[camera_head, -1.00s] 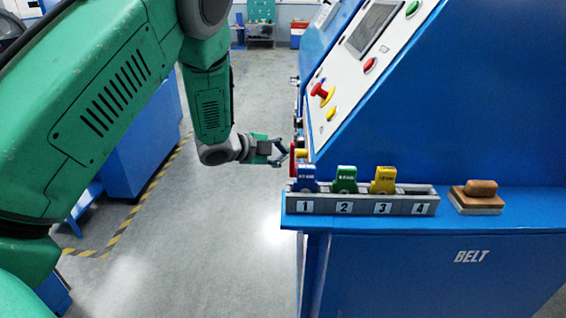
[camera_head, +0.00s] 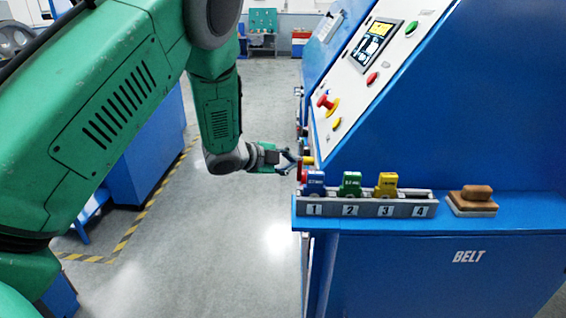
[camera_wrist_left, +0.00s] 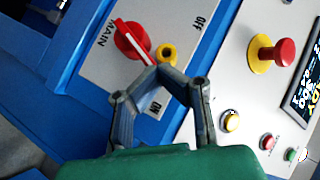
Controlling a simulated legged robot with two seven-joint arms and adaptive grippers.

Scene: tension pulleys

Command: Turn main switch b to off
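The main switch (camera_wrist_left: 132,40) is a round red knob with a white-marked handle, on a pale plate lettered MAIN, OFF and ON. The handle slants from the upper left toward the lower right, its lower end pointing toward the ON side. A yellow round part (camera_wrist_left: 167,53) is beside the knob. My left gripper (camera_wrist_left: 158,72) has its fingertips together just below the handle's lower end. I cannot tell whether they touch it. In the head view my left gripper (camera_head: 293,162) is at the machine's left edge, by the red switch (camera_head: 302,172). My right gripper is not in view.
A lit display (camera_head: 375,45) and a red mushroom button (camera_head: 325,102) are on the sloped panel. A numbered rack (camera_head: 365,207) holds blue, green and yellow blocks; slot 4 is empty. A brown block (camera_head: 474,199) stands right of it. Open floor lies left of the machine.

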